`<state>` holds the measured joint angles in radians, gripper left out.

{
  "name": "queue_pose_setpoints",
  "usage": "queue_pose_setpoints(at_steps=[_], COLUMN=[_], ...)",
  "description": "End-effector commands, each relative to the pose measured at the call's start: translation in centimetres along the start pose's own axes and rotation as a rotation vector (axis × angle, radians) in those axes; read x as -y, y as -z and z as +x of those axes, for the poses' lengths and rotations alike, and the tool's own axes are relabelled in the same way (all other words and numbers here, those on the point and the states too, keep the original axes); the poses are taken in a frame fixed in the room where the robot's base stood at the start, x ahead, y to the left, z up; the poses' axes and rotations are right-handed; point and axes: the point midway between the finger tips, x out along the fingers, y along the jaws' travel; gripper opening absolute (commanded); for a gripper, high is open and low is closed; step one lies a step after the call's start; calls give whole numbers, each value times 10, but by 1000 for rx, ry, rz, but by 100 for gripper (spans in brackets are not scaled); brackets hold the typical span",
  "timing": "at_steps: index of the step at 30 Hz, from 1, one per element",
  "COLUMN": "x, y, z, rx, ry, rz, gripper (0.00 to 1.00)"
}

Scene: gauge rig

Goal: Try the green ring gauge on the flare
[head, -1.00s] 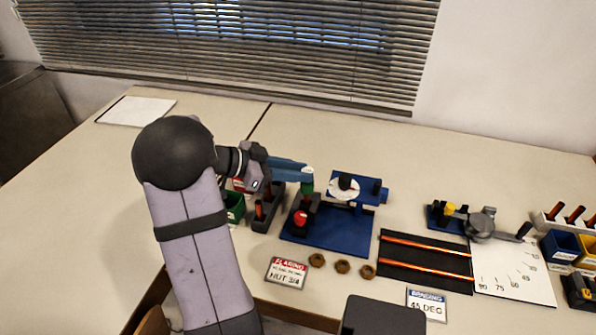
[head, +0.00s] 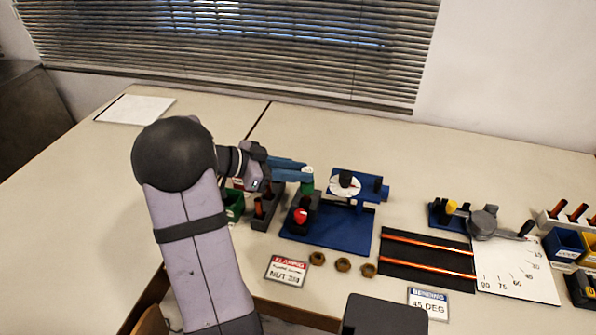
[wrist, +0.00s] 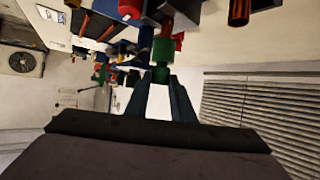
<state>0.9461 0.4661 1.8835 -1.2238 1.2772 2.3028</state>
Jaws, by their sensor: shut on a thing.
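The green ring gauge (wrist: 161,74) is between the fingertips of my gripper (wrist: 161,84) in the wrist view. In the head view the green gauge (head: 307,184) shows just under the tip of my gripper (head: 305,175), above the dark clamp block with a red knob (head: 300,215) on the blue flaring base (head: 335,232). In the wrist view a reddish tube end (wrist: 166,28) lines up with the gauge. Whether the gauge sits around the flare or only against it, I cannot tell.
Nuts (head: 343,265), a flaring sign (head: 287,270) and copper tubes (head: 430,243) lie in front.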

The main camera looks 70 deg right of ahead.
Motion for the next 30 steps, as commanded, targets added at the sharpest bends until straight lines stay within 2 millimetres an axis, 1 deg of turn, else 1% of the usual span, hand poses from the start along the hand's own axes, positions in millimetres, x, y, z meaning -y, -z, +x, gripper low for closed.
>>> queue_pose_setpoints(at_steps=[30], x=[0], y=[-9], z=[4], rx=[-1], ry=[0], rz=[1], gripper=[0])
